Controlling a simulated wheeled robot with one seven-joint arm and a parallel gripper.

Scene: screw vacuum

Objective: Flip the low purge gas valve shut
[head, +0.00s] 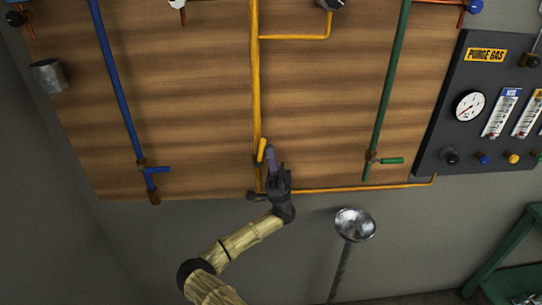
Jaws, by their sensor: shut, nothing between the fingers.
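A yellow valve lever (262,149) sits low on the upright yellow pipe (255,85). The lever stands nearly upright, close to in line with the pipe, and leans slightly right. From the pipe's foot a thin yellow line (350,188) runs right toward the panel marked PURGE GAS (486,55). My gripper (270,155) is shut and empty, just right of the lever and pointing up. It looks very close to the lever; I cannot tell whether they touch. My gripper and wrist hide part of the valve body and pipe foot.
A blue pipe's valve handle (158,169) lies level at the left, and a green pipe's handle (392,160) lies level at the right. A round metal stool (355,224) stands below right. A green bench (515,255) is at the lower right. The wooden board between pipes is clear.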

